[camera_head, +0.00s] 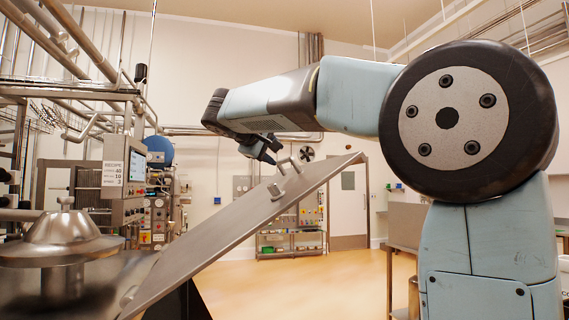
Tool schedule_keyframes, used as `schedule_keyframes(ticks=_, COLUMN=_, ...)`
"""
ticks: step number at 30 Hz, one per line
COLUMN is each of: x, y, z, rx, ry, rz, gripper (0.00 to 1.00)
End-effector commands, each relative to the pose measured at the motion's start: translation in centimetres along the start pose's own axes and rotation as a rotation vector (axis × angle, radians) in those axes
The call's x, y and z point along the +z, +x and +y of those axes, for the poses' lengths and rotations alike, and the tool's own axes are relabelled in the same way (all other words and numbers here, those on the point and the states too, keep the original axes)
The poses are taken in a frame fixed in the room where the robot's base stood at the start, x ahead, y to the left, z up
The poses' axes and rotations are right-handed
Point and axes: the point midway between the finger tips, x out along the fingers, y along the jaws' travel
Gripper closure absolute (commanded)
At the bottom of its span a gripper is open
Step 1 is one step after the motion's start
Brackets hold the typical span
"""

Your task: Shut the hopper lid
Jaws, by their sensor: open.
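The hopper lid (240,234) is a flat grey metal plate, tilted up steeply from lower left to upper right, so it stands open. A small metal handle (290,165) sits on its upper face near the raised end. My gripper (265,156) is at the end of my arm, just left of and slightly above the handle, with its dark fingers pointing down. It is open; whether a finger touches the handle I cannot tell. The hopper's opening is not clearly visible; a dark part (182,303) shows under the lid's lower end.
A domed metal vessel cover (65,235) stands at the left. A control panel with a screen (128,168) and pipework are behind it. A shelf rack (292,235) and a door (348,205) are at the back. A bench (408,225) stands at the right. The middle floor looks clear.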

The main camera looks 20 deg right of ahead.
Motion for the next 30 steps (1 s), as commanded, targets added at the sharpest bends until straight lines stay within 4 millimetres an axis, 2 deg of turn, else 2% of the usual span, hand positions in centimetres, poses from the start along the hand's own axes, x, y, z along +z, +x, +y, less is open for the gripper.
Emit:
schedule_keyframes(ticks=6, x=-0.1, y=3.7, z=-0.1, rx=-0.001, ry=-0.002, rz=0.002, gripper=0.59)
schedule_keyframes(ticks=13, x=-0.2, y=6.5, z=-0.1, rx=-0.002, ry=-0.002, rz=0.003, gripper=0.59)
schedule_keyframes(ticks=18, x=-0.2, y=7.3, z=-0.1, rx=-0.002, ry=-0.001, rz=0.005, gripper=0.59)
schedule_keyframes(ticks=26, x=-0.2, y=7.4, z=-0.1, rx=-0.002, ry=-0.001, rz=0.006, gripper=0.59)
schedule_keyframes(ticks=30, x=-0.2, y=7.4, z=-0.1, rx=-0.002, ry=-0.001, rz=0.006, gripper=0.69)
